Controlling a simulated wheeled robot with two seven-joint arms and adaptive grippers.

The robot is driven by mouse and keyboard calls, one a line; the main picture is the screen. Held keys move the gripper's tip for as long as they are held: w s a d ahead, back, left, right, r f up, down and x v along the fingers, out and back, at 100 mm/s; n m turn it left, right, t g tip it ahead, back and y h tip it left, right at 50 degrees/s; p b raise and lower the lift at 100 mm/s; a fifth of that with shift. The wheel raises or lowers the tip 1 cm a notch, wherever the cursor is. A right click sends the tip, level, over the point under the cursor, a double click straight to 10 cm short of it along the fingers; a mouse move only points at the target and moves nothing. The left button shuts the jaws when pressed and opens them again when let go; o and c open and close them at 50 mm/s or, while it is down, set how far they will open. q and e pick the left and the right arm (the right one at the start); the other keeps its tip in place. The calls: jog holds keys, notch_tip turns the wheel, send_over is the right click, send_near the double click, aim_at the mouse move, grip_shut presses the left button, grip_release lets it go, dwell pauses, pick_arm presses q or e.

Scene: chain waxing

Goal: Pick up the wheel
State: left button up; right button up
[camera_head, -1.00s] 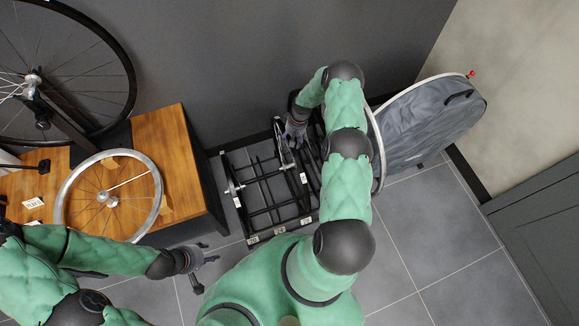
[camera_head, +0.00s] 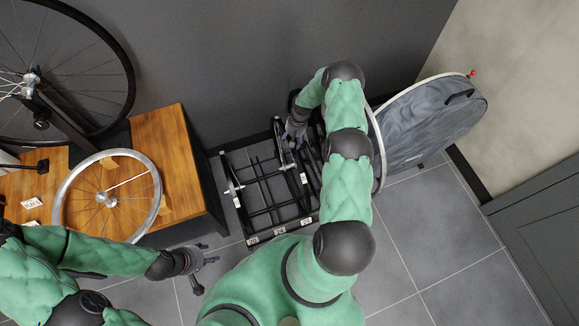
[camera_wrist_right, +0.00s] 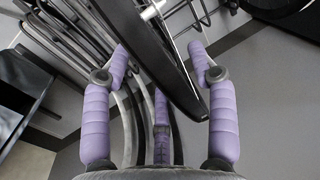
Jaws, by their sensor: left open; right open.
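A dark-rimmed wheel (camera_wrist_right: 178,75) stands nearly edge-on between the fingers of my right gripper (camera_wrist_right: 162,58) in the right wrist view. The three purple fingers are apart around its rim, and I cannot tell whether any touches it. In the head view my right gripper (camera_head: 293,138) is at the back of the black floor rack (camera_head: 262,238), and my right arm hides part of the rack. My left gripper (camera_head: 206,268) is open and empty above the floor, right of the wooden bench. A bare silver-rimmed wheel (camera_head: 157,190) lies on that bench.
The wooden bench (camera_head: 160,130) is at the left, with a large black-tyred wheel (camera_head: 128,75) above it. A grey round bag (camera_head: 430,120) leans right of the rack. The grey wall is close behind the rack. Tiled floor (camera_head: 440,230) is clear at the right.

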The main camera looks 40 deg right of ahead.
jog(key=shift+c, duration=0.3)
grip_shut()
jog(key=shift+r, duration=0.1)
jog(key=shift+r+p, duration=0.3)
jog(key=shift+p, duration=0.25)
notch_tip(320, 180, up, 34)
jog(key=p, duration=1.4)
jog(key=shift+w, duration=0.1)
